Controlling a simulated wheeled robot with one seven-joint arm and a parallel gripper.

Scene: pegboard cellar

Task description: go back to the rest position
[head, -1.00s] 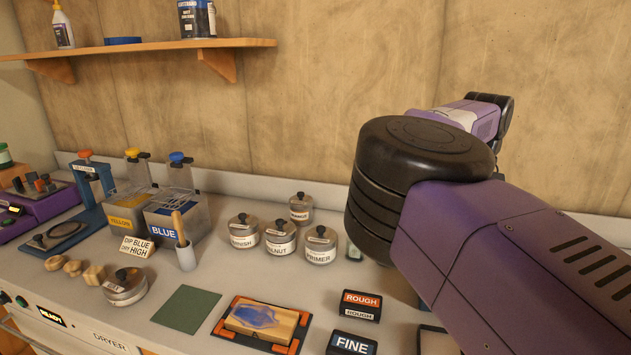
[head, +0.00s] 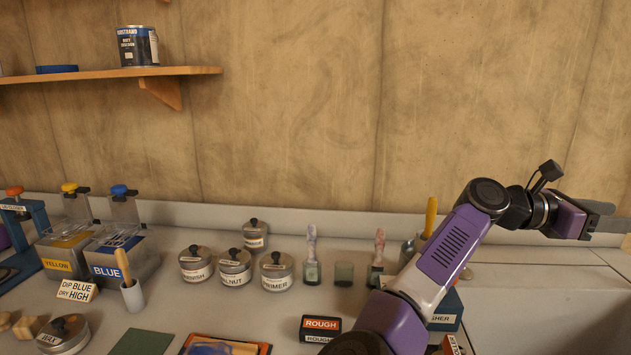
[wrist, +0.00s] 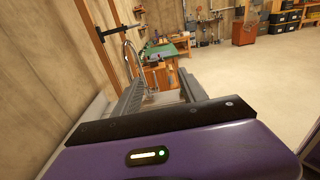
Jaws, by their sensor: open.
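My gripper (head: 612,216) is at the right of the head view, raised over the counter's right end and pointing right. Its fingers stand apart with nothing seen between them. In the wrist view the two grey fingers (wrist: 160,88) reach forward from the purple hand, with a gap between them. My arm stretches up from the lower middle of the head view to the right. It hides part of the counter and part of a blue box (head: 446,306) behind it.
A rough sanding block (head: 321,328) is near the front. A shelf (head: 105,75) hangs upper left. Open floor (wrist: 270,80) shows in the wrist view.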

